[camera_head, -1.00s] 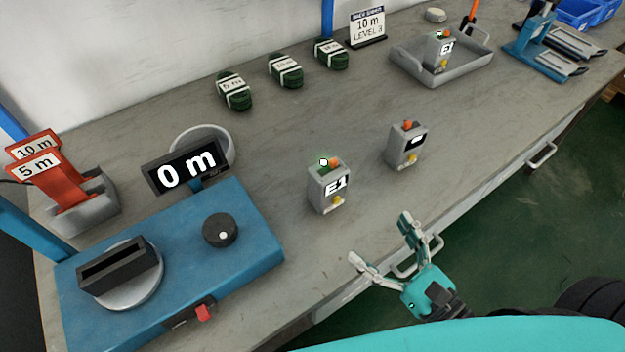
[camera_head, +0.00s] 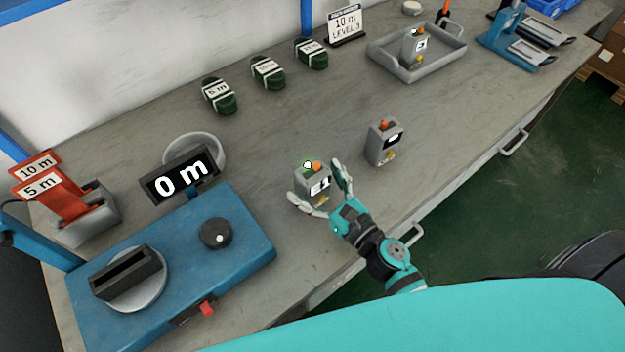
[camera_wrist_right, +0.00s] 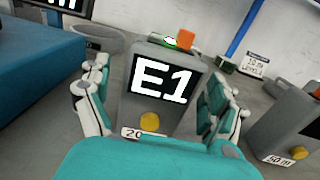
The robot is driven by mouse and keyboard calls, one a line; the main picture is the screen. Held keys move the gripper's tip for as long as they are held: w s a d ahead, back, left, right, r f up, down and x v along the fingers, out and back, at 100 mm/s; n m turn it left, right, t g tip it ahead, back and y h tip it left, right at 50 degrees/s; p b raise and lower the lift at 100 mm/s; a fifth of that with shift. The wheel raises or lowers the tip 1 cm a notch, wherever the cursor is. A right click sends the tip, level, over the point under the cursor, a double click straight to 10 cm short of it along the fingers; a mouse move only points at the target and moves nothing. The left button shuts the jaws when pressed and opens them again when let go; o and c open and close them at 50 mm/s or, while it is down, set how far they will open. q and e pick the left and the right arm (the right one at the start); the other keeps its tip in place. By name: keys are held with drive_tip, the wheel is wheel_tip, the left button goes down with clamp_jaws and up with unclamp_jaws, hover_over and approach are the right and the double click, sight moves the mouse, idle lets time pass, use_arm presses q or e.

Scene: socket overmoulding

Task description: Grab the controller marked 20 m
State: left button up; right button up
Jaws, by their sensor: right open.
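The controller marked 20 (camera_head: 315,184) stands upright on the bench, a grey box with an orange button, a green light and a screen reading E1. It fills the middle of the right wrist view (camera_wrist_right: 162,85), its lower label partly hidden by my gripper. My right gripper (camera_head: 318,196) is open, its fingers on either side of this controller; I cannot tell whether they touch it. A second controller (camera_head: 384,143) stands to the right; its label reads 50 m in the right wrist view (camera_wrist_right: 285,128). A third controller (camera_head: 415,47) stands in the grey tray. My left gripper is not in view.
A blue machine (camera_head: 240,245) with a 0 m display (camera_head: 180,178) stands at left. Green cable coils (camera_head: 220,96) lie behind. A grey tray (camera_head: 440,70) and a 10 m LEVEL 3 sign (camera_head: 346,24) are at the back. The bench between the coils and controllers is clear.

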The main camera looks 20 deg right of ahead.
drive_tip(key=shift+w+a, duration=0.25)
drive_tip(key=shift+w, duration=0.4)
drive_tip(key=c, duration=1.3)
